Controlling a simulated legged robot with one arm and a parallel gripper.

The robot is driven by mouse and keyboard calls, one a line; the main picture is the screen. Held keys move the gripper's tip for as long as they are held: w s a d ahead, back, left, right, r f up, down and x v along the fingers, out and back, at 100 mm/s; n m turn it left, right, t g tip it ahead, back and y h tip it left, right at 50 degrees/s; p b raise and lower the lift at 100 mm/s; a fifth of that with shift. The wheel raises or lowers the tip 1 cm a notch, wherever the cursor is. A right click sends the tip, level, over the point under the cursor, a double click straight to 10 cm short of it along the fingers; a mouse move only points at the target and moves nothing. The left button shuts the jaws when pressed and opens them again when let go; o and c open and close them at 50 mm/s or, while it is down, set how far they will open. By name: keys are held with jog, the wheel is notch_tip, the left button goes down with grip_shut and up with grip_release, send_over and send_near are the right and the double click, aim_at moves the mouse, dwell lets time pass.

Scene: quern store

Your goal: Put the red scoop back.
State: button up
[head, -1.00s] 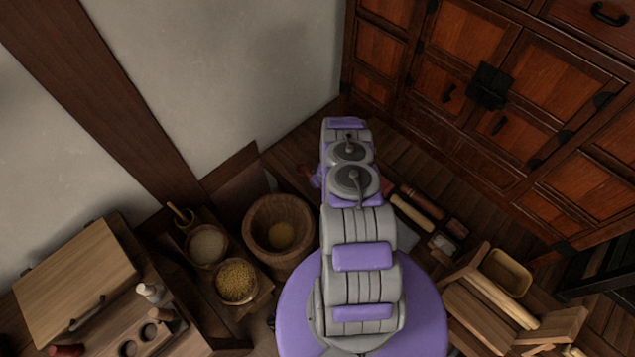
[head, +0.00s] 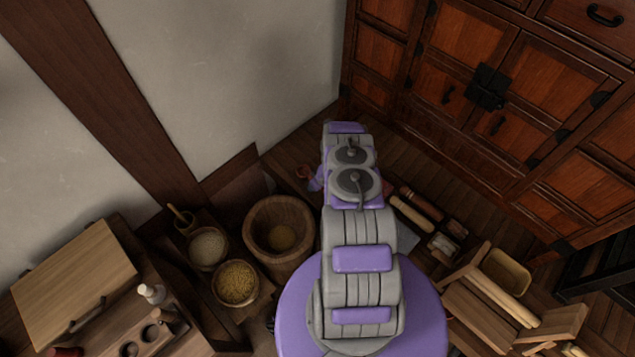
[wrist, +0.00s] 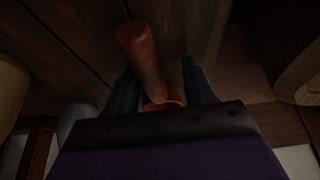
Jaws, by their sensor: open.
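The red scoop (wrist: 142,60) shows in the wrist view as a rounded red handle running down to an orange-red part between my fingers. My gripper (wrist: 163,88) is open, with one dark blue finger on each side of the scoop's lower part. Whether either finger touches it I cannot tell. In the head view my arm hides most of my gripper and part of the scoop.
A wooden mortar (head: 281,262) stands left of my arm, beside a bowl of pale grain (head: 208,249) and a bowl of yellow grain (head: 236,283). A wooden chest (head: 75,270) is at left. Rollers (head: 411,215) and a wooden stand (head: 480,310) lie right. A cabinet (head: 500,110) stands behind.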

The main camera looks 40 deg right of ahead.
jog(key=shift+s+d+r, duration=0.15)
jog(key=shift+d+r, duration=0.05)
jog(key=shift+r, duration=0.15)
jog(key=p+v, duration=0.4)
jog(key=v, duration=0.6)
jog(key=w+r+h, duration=0.1)
jog(key=w+r, duration=0.2)
jog(key=r, duration=0.5)
jog(key=w+r+h, duration=0.1)
jog(key=w+r, duration=0.3)
jog(key=r, duration=0.5)
jog(key=s+a+r+g, duration=0.1)
jog(key=a+r, duration=0.3)
jog(key=r, duration=0.5)
jog(key=s+a+r+g, duration=0.1)
jog(key=a+r, duration=0.3)
jog(key=r, duration=0.6)
jog(key=s+a+r+m+g, duration=0.1)
jog(key=s+a+r+g, duration=0.1)
jog(key=s+a+r, duration=1.4)
jog(key=s, duration=0.4)
jog(key=s+a+r+g+y, duration=0.1)
jog(key=s+a+r, duration=0.2)
jog(key=s, duration=0.4)
jog(key=s+a+r+g, duration=0.1)
jog(key=s+a+r, duration=0.2)
jog(key=s, duration=0.4)
jog(key=shift+a+y, duration=0.3)
jog(key=shift+a, duration=0.3)
